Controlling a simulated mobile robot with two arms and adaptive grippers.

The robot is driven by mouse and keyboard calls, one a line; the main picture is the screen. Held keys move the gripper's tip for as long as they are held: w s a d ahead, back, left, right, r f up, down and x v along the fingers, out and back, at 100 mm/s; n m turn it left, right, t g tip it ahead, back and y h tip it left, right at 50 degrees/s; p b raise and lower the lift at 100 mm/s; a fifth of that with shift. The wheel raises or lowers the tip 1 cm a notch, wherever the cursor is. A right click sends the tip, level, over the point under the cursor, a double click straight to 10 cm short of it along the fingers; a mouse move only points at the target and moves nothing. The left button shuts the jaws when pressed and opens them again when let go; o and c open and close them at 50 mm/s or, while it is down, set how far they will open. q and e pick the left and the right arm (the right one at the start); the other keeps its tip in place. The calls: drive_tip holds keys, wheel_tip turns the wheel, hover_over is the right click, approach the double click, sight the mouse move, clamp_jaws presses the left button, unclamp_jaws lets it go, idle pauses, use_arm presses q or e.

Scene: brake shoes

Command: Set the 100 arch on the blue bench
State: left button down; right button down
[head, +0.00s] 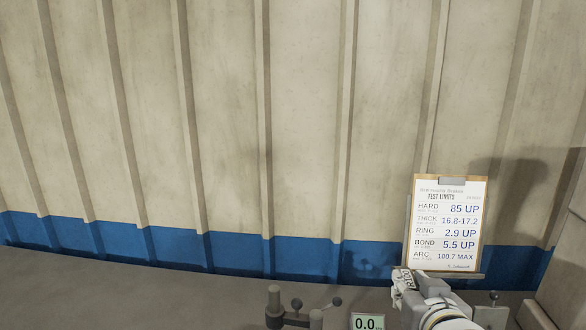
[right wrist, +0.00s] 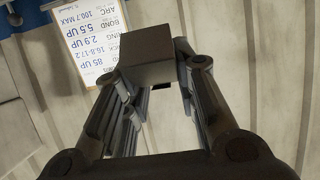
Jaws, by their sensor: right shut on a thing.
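My right gripper (head: 408,286) is at the lower right of the head view, in front of the clipboard's lower edge. In the right wrist view, its fingers (right wrist: 158,80) are shut on a dark grey-brown block (right wrist: 152,58), of which one flat face and an edge show. I cannot tell from its shape or any mark whether this block is the 100 arch. The blue bench is not seen; the only blue is a painted band low on the wall. My left gripper is not in view.
A clipboard with test limits (head: 446,222) stands against the ribbed wall (head: 225,110). A small display reading 0.0 (head: 367,322) and a dark fixture with knobs (head: 290,312) are at the bottom edge. The grey surface (head: 130,300) at lower left is clear.

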drive_tip(key=d+f+m+g+h, duration=0.4)
drive_tip(key=d+f+m+h, duration=0.4)
drive_tip(key=d+f, duration=0.3)
drive_tip(key=s+d+f+m+g+h+p, duration=0.1)
drive_tip(key=s+d+f+m+g+h, duration=0.3)
drive_tip(key=s+d+f+m+g, duration=0.4)
drive_tip(key=s+d+m+g, duration=0.2)
drive_tip(key=s+d+g, duration=0.1)
drive_tip(key=s+d, duration=0.1)
drive_tip(key=shift+d+f, duration=0.15)
drive_tip(key=shift+f, duration=0.05)
